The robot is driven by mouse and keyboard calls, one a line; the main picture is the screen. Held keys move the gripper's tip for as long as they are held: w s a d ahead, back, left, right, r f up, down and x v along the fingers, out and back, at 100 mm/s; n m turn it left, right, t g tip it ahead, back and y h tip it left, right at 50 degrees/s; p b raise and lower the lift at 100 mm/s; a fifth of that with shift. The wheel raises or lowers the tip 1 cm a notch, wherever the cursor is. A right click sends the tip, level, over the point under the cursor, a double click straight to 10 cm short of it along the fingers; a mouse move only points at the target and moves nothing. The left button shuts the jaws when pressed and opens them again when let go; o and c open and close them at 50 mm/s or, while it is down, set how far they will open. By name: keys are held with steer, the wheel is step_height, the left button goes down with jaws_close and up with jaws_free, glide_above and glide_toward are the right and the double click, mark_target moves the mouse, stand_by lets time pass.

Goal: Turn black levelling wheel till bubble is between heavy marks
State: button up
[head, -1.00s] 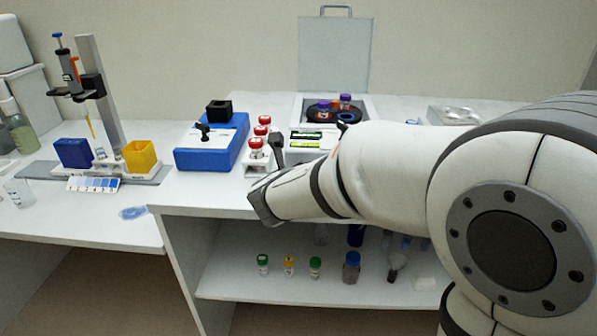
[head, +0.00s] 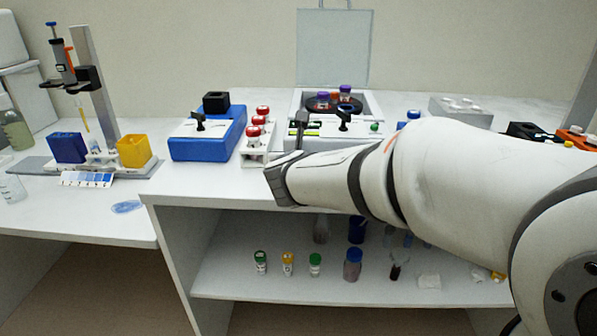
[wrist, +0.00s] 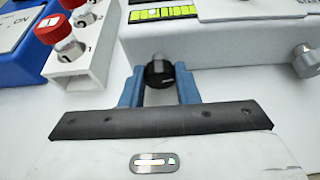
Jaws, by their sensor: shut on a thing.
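The black levelling wheel (wrist: 160,73) is low on the front of a white instrument, above the middle of the wrist view. My gripper (wrist: 161,80) has its two blue fingers on either side of the wheel, shut on it. A yellow-green level vial (wrist: 162,13) with dark marks lies above the wheel on the instrument's top. The bubble's place between the marks is too small to tell.
A white rack (wrist: 85,66) with red-capped tubes stands close left of my gripper, beside a blue device (head: 205,145). A silver knob (wrist: 305,62) is to the right. The instrument's lid (head: 334,48) is up behind the rotor. Bottles stand on the shelf (head: 330,285) below.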

steer(key=m+b, duration=0.1)
steer(key=b, duration=0.1)
steer(key=m+y+b, duration=0.1)
steer(key=b, duration=0.1)
steer(key=m+y+b, duration=0.1)
steer(key=b, duration=0.1)
steer(key=shift+d+f, duration=0.25)
steer(key=shift+f, duration=0.05)
steer(key=shift+r+m+y+b, duration=0.1)
steer(key=shift+m+y+b, duration=0.6)
steer(key=shift+b, duration=0.5)
steer(key=shift+r, duration=0.1)
steer(key=o, duration=1)
steer(key=shift+s+r, duration=0.1)
steer(key=shift+s, duration=0.05)
